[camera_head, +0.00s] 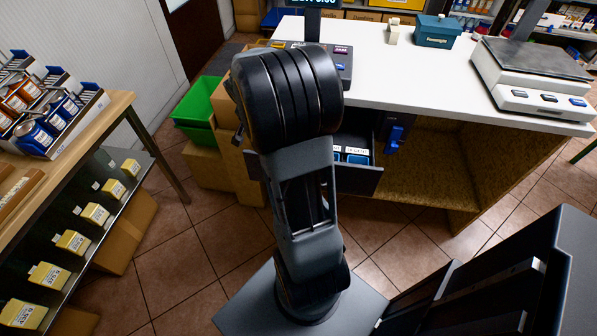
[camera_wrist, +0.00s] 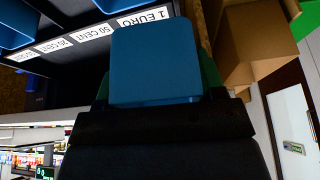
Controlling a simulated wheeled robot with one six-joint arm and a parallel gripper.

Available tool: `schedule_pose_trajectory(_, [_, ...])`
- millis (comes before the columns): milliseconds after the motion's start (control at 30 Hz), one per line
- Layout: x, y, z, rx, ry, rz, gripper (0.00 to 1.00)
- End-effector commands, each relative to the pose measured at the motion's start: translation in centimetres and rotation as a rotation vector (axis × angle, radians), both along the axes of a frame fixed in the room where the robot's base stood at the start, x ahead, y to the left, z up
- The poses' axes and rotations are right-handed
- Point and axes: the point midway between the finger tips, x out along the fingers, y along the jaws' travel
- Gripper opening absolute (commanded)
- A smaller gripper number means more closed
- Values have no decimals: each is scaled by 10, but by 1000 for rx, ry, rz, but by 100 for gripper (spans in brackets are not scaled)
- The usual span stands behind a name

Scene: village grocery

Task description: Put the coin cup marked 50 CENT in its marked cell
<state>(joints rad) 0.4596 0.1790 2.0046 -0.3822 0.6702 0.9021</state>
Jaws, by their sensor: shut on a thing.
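My gripper (camera_wrist: 157,78) is shut on a blue coin cup (camera_wrist: 155,55), which fills the middle of the wrist view. The cup's marking is not visible. Behind it in the wrist view, the drawer edge carries upside-down labels: 1 EURO (camera_wrist: 143,17), 50 CENT (camera_wrist: 92,32), 20 CENT (camera_wrist: 52,45) and one more at the left. The held cup is close to the 1 EURO and 50 CENT labels. Another blue cup (camera_wrist: 14,28) shows at the left. In the head view the open drawer (camera_head: 358,181) holds blue cups (camera_head: 357,156); my arm hides its left part and my gripper.
The white counter (camera_head: 420,75) carries a scale (camera_head: 530,75), a blue-green box (camera_head: 437,31) and a till. A dark blue thing (camera_head: 396,130) hangs right of the drawer. A green crate (camera_head: 197,108) and cartons stand left. A shelf table (camera_head: 112,112) stands far left.

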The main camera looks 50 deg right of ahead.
Motion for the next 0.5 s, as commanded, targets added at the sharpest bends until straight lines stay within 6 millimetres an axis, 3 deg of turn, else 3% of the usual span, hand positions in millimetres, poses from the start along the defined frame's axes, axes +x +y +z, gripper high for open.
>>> schedule_pose_trajectory(100, [-36,-29,23,-2,-5,-375,37])
schedule_pose_trajectory(200, [-65,-40,41,-1,-5,-685,37])
schedule_pose_trajectory(400, [-105,-42,65,2,-4,-1176,37])
schedule_pose_trajectory(500, [-115,-39,71,3,-4,-1328,37])
